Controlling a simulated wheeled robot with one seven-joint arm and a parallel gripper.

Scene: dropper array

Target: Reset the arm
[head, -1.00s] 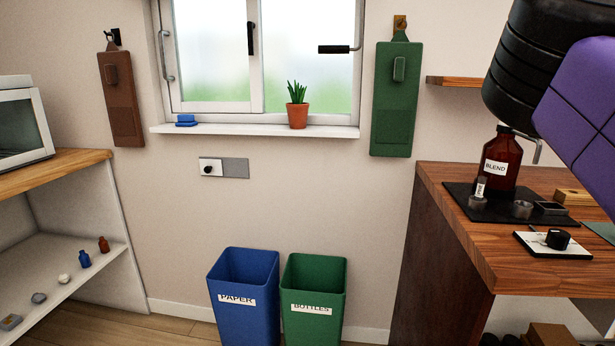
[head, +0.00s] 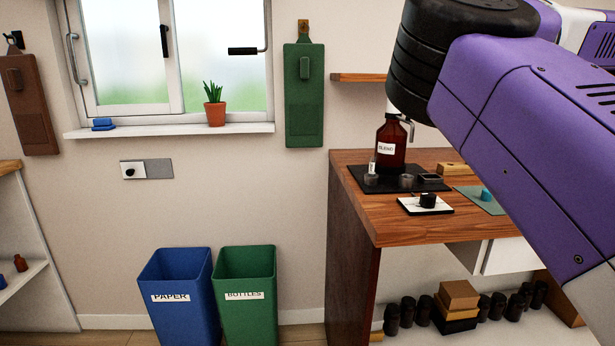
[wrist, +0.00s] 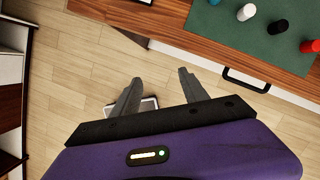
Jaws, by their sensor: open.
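My gripper (wrist: 160,92) shows in the wrist view with its two grey fingers apart and nothing between them. It hangs over the wooden floor (wrist: 75,70), beside the front edge of the wooden workbench (wrist: 190,45). A small pale-edged flat item (wrist: 148,104) lies below, partly hidden by the fingers. In the head view my purple and black arm crosses the right side in front of the bench, and the gripper itself is out of that view.
The bench (head: 355,180) holds a brown BLEND bottle (head: 390,145). A green mat (wrist: 260,40) carries several coloured pieces. A drawer handle (wrist: 246,80) juts from the bench front. Blue PAPER (head: 180,315) and green BOTTLES (head: 245,315) bins stand left of the bench.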

